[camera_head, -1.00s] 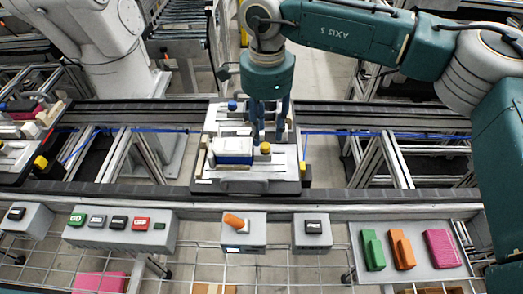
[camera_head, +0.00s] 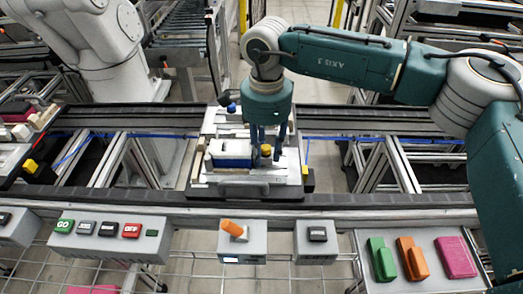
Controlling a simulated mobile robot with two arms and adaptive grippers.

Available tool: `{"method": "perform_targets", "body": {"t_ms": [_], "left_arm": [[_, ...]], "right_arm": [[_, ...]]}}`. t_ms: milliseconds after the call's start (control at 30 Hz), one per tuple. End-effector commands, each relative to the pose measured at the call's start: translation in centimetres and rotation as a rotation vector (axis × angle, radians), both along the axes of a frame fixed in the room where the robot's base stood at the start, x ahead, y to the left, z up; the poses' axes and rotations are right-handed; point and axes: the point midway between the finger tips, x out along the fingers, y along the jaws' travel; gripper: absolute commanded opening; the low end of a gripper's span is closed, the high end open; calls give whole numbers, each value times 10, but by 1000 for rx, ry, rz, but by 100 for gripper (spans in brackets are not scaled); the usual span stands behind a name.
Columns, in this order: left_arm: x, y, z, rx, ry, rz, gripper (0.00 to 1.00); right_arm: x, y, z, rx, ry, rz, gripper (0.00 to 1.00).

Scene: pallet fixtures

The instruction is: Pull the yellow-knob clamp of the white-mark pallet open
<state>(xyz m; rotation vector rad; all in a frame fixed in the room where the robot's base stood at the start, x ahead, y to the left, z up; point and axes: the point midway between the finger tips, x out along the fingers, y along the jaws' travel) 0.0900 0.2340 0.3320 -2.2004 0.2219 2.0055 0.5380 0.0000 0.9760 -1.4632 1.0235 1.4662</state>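A pale pallet (camera_head: 238,190) sits on the conveyor at the centre. It carries a blue and white block (camera_head: 231,153), a blue knob (camera_head: 232,108) at the back and a yellow knob (camera_head: 266,150) right of the block. I cannot make out a white mark on it. My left gripper is not in view.
Another pallet (camera_head: 10,165) stands at the far left, beside a white machine arm (camera_head: 90,40). In front are a button box (camera_head: 110,232), a box with an orange lever (camera_head: 233,232) and a tray (camera_head: 400,245) with green, orange and pink pieces.

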Motion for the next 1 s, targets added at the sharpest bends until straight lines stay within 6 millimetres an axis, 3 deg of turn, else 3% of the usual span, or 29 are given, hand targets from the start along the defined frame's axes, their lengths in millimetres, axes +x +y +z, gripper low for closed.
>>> {"method": "perform_targets", "body": {"t_ms": [433, 1000], "left_arm": [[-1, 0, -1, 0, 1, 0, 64], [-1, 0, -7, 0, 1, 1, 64]], "right_arm": [[4, -2, 1, 1, -9, -6, 6], [5, -23, 2, -1, -11, -9, 6]]}}
